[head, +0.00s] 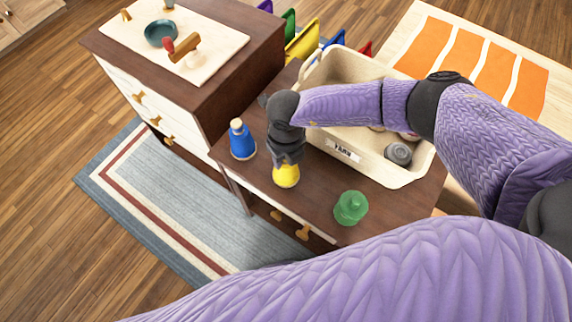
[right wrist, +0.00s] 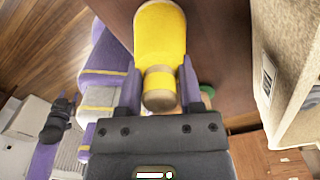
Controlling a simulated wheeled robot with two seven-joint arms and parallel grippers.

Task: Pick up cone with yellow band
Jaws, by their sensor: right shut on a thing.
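The yellow cone (head: 286,175) is a rounded yellow piece with a pale tan top, standing upright below my right gripper at the side table's front edge. My right gripper (head: 287,158) points down and is shut on it. In the right wrist view, the two purple fingers (right wrist: 159,92) close on either side of the cone (right wrist: 160,35), at its yellow band near the tan end. Whether its base touches the table is unclear. A blue cone (head: 242,142) stands left of it and a green one (head: 351,208) to the right. My left gripper does not show.
The cream basket (head: 340,168), labelled YARN, stands right behind my gripper, with a grey ball (head: 398,153) inside. A taller brown-topped cabinet (head: 190,88) is at left. The dark table (head: 318,195) is bare between the yellow and green cones. My purple sleeve covers the bottom.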

